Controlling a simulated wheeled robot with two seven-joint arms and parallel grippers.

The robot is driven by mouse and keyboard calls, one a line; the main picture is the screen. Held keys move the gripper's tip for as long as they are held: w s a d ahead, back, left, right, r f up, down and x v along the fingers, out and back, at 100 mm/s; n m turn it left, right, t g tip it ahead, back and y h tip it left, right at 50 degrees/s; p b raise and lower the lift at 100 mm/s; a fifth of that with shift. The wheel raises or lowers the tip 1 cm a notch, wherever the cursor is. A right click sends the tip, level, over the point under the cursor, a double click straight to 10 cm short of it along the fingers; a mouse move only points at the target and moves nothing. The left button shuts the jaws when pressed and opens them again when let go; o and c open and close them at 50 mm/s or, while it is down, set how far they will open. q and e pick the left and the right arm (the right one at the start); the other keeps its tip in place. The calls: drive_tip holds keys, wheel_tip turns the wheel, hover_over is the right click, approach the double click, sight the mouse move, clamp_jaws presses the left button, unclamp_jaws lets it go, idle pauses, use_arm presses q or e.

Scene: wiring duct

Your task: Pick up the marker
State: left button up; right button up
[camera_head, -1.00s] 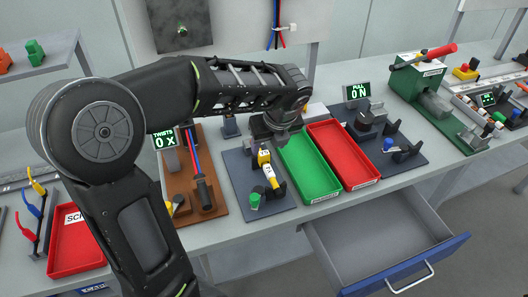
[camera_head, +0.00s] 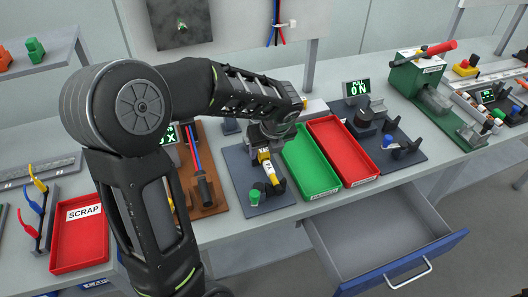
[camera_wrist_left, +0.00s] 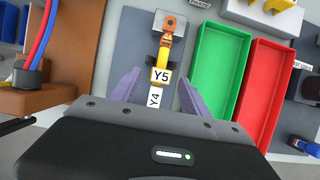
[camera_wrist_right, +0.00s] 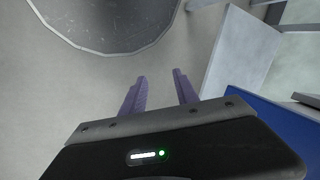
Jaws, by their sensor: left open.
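A yellow marker piece with a white Y5 label (camera_wrist_left: 160,75) is in the left wrist view, on a dark grey fixture plate (camera_wrist_left: 134,45). A white Y4 label (camera_wrist_left: 154,98) lies just below it, nearer the gripper. In the head view the yellow and white labelled pieces (camera_head: 270,172) stand in line on the plate (camera_head: 240,176). My left gripper (camera_wrist_left: 160,80) is open, its two fingers on either side of the labelled pieces, with gaps to both. In the head view the wrist hides part of the plate. My right gripper (camera_wrist_right: 160,76) is open and empty, away from the plate.
A green tray (camera_head: 310,166) and a red tray (camera_head: 343,150) stand close right of the plate. A brown stand with red and blue wires (camera_head: 204,192) is close left. A red scrap tray (camera_head: 81,235) lies further left. A drawer (camera_head: 380,245) hangs open in front.

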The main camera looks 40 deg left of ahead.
use_arm(q)
drive_tip(key=shift+x, duration=1.05)
drive_tip(key=shift+c, duration=0.5)
clamp_jaws()
